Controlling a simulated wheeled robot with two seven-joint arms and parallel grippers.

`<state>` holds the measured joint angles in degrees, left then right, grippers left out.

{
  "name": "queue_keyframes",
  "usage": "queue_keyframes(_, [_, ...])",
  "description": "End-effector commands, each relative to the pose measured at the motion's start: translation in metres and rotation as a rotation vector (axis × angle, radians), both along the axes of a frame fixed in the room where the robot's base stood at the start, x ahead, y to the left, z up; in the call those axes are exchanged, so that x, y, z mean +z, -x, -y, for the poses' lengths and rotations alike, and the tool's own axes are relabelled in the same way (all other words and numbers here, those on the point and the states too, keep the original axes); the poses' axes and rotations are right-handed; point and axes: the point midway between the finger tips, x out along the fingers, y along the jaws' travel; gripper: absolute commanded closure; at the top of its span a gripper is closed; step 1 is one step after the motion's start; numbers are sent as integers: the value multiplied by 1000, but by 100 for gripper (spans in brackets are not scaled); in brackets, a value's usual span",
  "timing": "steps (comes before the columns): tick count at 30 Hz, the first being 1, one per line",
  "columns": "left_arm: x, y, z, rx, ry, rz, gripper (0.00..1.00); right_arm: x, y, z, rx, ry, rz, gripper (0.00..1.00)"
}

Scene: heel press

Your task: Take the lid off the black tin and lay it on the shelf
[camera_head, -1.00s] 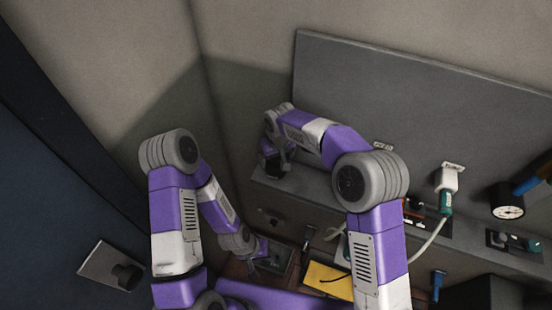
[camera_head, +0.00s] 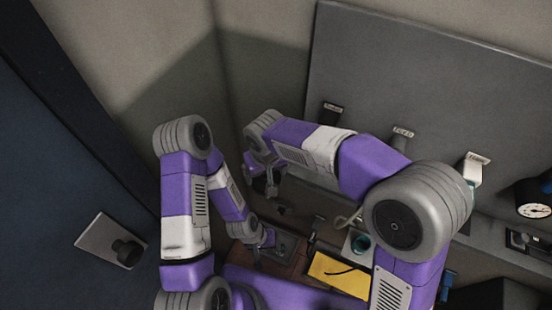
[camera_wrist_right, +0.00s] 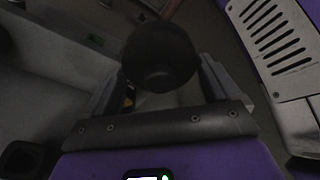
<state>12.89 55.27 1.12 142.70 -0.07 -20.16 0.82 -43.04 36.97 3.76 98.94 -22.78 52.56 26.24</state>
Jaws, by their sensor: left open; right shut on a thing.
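My right gripper (camera_wrist_right: 160,95) is shut on a dark round, cylinder-like thing, which I take to be the black tin (camera_wrist_right: 160,55); it fills the space between the fingers in the right wrist view. Its lid cannot be made out in the dark. In the head view my right gripper (camera_head: 272,188) hangs just left of the grey shelf (camera_head: 308,186); the tin is hard to tell from the fingers there. My left gripper (camera_head: 260,262) is open and low over the brown bench top, below the right one, near a dark square plate (camera_head: 284,245).
A yellow sheet (camera_head: 338,274) with a dark cable lies on the bench, beside a pale box with a teal round part (camera_head: 360,242). A grey back panel (camera_head: 420,75) carries small labelled fittings. A gauge (camera_head: 533,211) is at the right. My right arm hides much of the shelf.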

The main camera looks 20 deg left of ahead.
Motion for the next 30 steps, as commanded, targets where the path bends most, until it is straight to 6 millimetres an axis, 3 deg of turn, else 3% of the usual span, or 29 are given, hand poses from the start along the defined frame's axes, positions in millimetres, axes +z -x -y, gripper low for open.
queue_keyframes(3, [-7, 0, 0, 0, 0, 0, 57, -1, 17, -4, 2, 0, 1, 28])
queue_keyframes(9, [-7, 0, 0, 0, 0, 0, 57, 4, 30, -6, 0, 0, 0, 28])
queue_keyframes(18, [6, 0, 0, 0, 0, 0, 57, 21, 30, -6, 0, -1, 1, 28])
queue_keyframes(30, [6, 0, 0, 0, 0, 0, 57, 21, 30, -6, 0, -1, 1, 28])
